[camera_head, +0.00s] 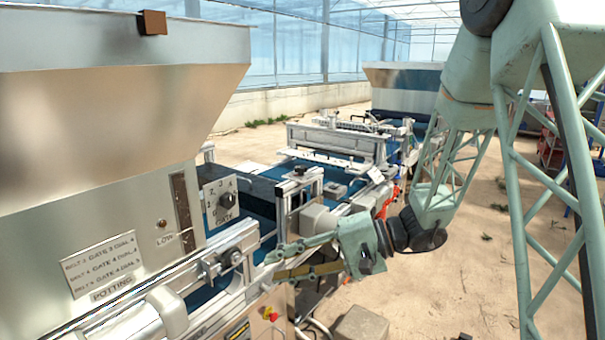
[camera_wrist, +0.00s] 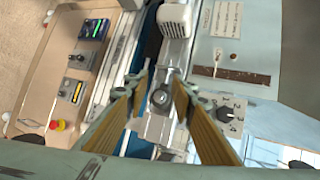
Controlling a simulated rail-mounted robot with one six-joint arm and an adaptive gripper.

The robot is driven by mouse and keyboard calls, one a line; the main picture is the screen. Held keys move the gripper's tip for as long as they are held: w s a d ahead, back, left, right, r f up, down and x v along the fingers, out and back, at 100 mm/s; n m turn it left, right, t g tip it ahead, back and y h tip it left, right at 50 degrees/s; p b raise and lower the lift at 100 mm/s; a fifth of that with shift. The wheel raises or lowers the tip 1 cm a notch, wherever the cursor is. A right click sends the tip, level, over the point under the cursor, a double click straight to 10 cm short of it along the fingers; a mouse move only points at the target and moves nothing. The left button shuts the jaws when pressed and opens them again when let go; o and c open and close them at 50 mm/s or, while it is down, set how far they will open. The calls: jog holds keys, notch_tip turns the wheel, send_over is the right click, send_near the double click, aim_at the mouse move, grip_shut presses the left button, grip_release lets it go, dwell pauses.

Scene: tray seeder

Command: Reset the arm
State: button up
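My gripper (camera_head: 272,267) is at the end of my green lattice arm, in the lower middle of the head view. It points left toward the potting machine's rail and gate dial. Its two fingers are apart, with nothing visible between them. In the wrist view the gripper (camera_wrist: 161,84) also shows a clear gap between its fingertips, over the machine's metal parts and blue belt. The gate dial (camera_head: 226,201) is a black knob on a numbered plate, left of and above the gripper. The dial also shows in the wrist view (camera_wrist: 225,114), right of the fingers.
The large potting hopper (camera_head: 120,110) fills the left side, with a brown block (camera_head: 152,22) on its rim. A metal rail (camera_head: 215,259) runs close to the fingers. A control panel with a red button (camera_wrist: 57,125) lies at left in the wrist view. Sandy floor is open at right.

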jog(key=s+d+r+n+g+h, duration=0.1)
jog(key=s+d+r+h, duration=0.15)
jog(key=s, duration=0.45)
jog(key=s+d+r+n+h, duration=0.1)
jog(key=s+d+r+h, duration=0.15)
jog(key=s, duration=0.45)
jog(key=s+d+r+g+h, duration=0.15)
jog(key=s+r, duration=0.25)
jog(key=s, duration=0.4)
jog(key=s+d+r+t+h, duration=0.2)
jog(key=s+d, duration=0.4)
jog(key=d, duration=0.4)
jog(key=s+d+r+t+h, duration=0.3)
jog(key=s+d+h, duration=0.2)
jog(key=s+d, duration=0.2)
jog(key=shift+s+d+r, duration=0.15)
jog(key=shift+d+r, duration=0.1)
jog(key=shift+d, duration=1.1)
jog(key=shift+a+t, duration=0.15)
jog(key=shift+t, duration=0.1)
dwell(0.9)
jog(key=shift+a, duration=0.1)
jog(key=shift+s, duration=0.1)
dwell(0.4)
